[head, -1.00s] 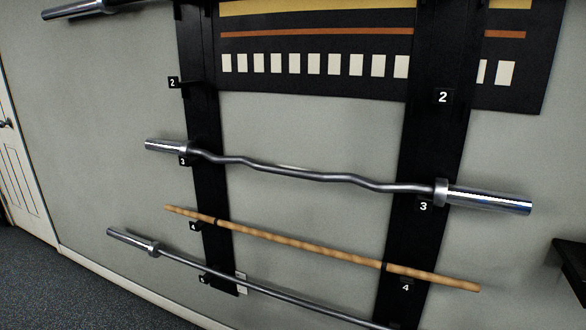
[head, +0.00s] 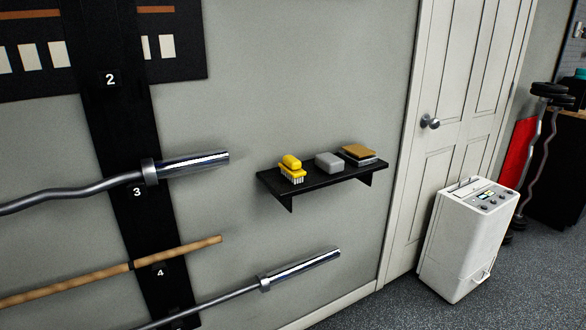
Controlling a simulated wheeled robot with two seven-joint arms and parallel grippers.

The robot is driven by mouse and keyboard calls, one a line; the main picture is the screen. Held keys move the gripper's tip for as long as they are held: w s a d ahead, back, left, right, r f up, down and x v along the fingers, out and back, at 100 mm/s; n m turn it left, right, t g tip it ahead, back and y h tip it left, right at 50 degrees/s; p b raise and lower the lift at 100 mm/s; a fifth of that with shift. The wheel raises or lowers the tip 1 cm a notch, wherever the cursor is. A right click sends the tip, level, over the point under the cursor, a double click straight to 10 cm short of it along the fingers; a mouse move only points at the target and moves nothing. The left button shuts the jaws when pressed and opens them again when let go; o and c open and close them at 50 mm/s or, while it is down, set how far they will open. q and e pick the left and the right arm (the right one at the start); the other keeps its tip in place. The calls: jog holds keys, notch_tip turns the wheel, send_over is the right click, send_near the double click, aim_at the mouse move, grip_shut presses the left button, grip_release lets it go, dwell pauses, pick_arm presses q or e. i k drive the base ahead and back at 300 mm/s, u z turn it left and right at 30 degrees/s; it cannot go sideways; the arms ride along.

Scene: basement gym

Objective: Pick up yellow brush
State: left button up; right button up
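The yellow brush (head: 291,166) sits on the left end of a small black wall shelf (head: 330,177) in the head view. It has a yellow handle on top and pale bristles pointing down onto the shelf. Neither of my grippers shows in the head view.
A grey block (head: 329,162) and a brown-topped stack (head: 358,153) share the shelf. Left of it, a curved bar (head: 70,190), a wooden stick (head: 195,248) and a straight bar (head: 300,270) jut from the wall rack. A white appliance (head: 465,240) stands by the door (head: 470,80).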

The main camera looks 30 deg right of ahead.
aim_at(291, 167)
jog(key=k, duration=0.6)
jog(key=u, duration=0.5)
jog(key=i, duration=1.6)
jog(key=z, duration=0.8)
